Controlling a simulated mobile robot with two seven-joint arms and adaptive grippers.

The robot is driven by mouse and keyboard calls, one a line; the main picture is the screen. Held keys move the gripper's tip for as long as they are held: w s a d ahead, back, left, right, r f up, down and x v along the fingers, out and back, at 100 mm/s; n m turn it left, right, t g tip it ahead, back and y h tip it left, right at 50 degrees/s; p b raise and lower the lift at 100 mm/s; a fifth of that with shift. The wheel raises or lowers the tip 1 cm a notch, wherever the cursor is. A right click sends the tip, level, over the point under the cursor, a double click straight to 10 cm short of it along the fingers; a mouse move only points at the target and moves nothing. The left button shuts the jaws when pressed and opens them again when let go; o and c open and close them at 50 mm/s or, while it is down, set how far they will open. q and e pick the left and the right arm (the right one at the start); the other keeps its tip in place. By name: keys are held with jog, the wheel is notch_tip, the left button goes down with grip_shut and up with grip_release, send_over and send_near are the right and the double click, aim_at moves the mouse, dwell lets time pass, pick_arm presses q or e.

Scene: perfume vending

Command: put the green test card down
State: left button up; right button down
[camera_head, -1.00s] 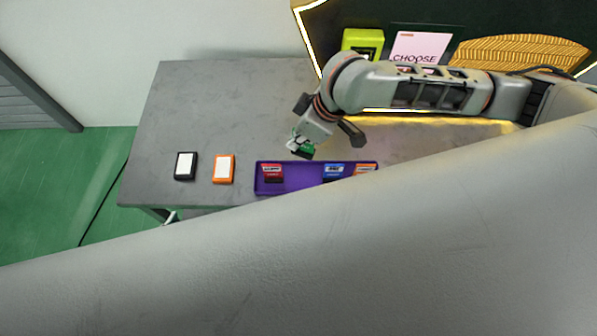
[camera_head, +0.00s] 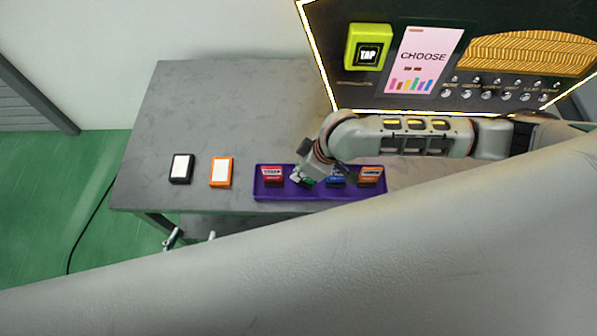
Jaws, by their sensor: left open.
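The green test card (camera_head: 306,182) is a small green piece at the purple tray (camera_head: 262,193), between the red card (camera_head: 272,175) and the blue card (camera_head: 337,178). My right gripper (camera_head: 301,175), on the arm from the right, points down over this gap with its fingers at the card. It looks shut on the card and partly hides it. I cannot tell whether the card touches the tray floor. My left gripper (camera_head: 191,238) shows only as two fingertips, apart, beyond the big grey arm link in the foreground and below the table's front edge.
An orange card (camera_head: 371,176) stands at the tray's right end. A black box (camera_head: 181,169) and an orange box (camera_head: 221,172) lie left of the tray on the grey table (camera_head: 220,105). The vending machine with a yellow-green TAP reader (camera_head: 353,31) stands behind.

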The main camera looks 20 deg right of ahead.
jog(key=shift+f, duration=0.1)
jog(key=c, duration=2.3)
grip_release()
jog(key=shift+o, duration=0.3)
jog(key=p+v, duration=0.3)
jog(key=v, duration=0.8)
jog(key=shift+r+p, duration=0.25)
jog(key=shift+p, duration=0.1)
jog(key=shift+s+d+r, duration=0.1)
jog(key=shift+d+r, duration=0.05)
jog(key=shift+r, duration=0.2)
